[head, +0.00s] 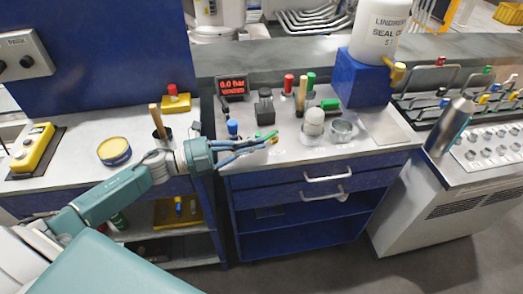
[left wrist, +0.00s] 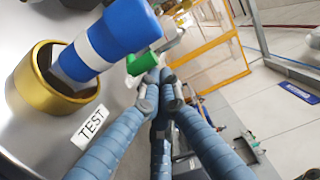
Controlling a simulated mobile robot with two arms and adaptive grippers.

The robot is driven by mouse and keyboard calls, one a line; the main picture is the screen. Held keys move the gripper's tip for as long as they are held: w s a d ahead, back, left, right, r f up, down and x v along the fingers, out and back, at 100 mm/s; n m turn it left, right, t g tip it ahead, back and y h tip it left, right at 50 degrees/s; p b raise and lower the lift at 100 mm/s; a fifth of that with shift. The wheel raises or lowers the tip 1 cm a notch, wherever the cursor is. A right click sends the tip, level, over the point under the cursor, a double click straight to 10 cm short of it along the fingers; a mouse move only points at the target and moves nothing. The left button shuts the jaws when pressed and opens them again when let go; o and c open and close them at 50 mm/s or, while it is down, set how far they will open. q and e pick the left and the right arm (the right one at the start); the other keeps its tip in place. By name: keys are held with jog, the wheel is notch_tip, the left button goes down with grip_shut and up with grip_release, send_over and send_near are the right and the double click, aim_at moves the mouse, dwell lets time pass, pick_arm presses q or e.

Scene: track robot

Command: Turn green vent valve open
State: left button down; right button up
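A small green handle (head: 264,134) shows at my left gripper's fingertips in the head view. In the left wrist view a green piece (left wrist: 144,62) lies just beyond the fingertips, beside a blue-and-white handle (left wrist: 105,42) in a gold ring. Whether the fingertips touch the green piece I cannot tell. My left gripper (head: 272,142) reaches in over the front of the grey worktop. Its fingers (left wrist: 160,88) converge with tips close together, and nothing clear is held between them. Another green handle (head: 330,104) lies farther right on the worktop. My right gripper is not in view.
A red display (head: 232,86) reads 0.0 bar. Red and green posts, a wooden handle and a pale dome (head: 314,120) crowd the worktop. A blue block (head: 358,78) carries a white drum (head: 379,28). Drawers (head: 325,185) with handles are below. A TEST label (left wrist: 92,124) lies beside the gold ring.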

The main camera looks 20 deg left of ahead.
pick_arm(q)
jog(key=shift+w+a+b, duration=0.25)
jog(key=shift+a+b, duration=0.1)
jog(key=shift+a, duration=0.15)
jog(key=shift+w+a+b, duration=0.2)
jog(key=shift+a+b, duration=0.1)
jog(key=shift+a, duration=0.2)
